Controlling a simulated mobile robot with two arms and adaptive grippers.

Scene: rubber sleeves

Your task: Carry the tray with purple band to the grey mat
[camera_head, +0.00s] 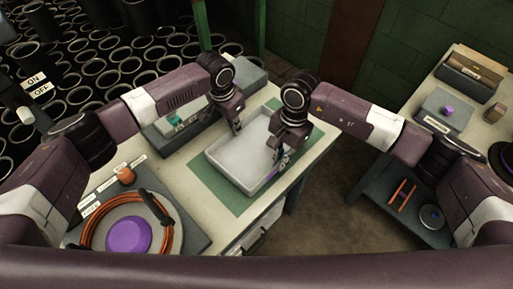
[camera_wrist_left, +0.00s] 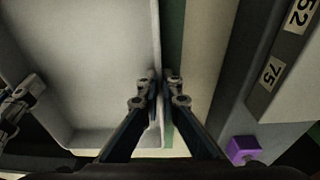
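The pale tray (camera_head: 233,162) lies level on a green mat (camera_head: 207,184) on the table. A small purple patch (camera_head: 284,162) shows by its right wall, partly hidden by my right gripper. My left gripper (camera_head: 237,128) is at the tray's left wall; in the left wrist view its fingers (camera_wrist_left: 162,88) stand close on both sides of the wall, shut on it. My right gripper (camera_head: 277,153) is at the right wall, and whether it is shut is unclear. Grey surfaces lie on the right table (camera_head: 462,117) and front left (camera_head: 192,233); I cannot tell which is the grey mat.
A coiled orange cable (camera_head: 168,215) and a purple disc (camera_head: 129,236) lie front left. A grey box with a green item (camera_head: 177,120) stands left of the tray. A purple block (camera_head: 448,110) sits on the right table. A floor gap separates the tables.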

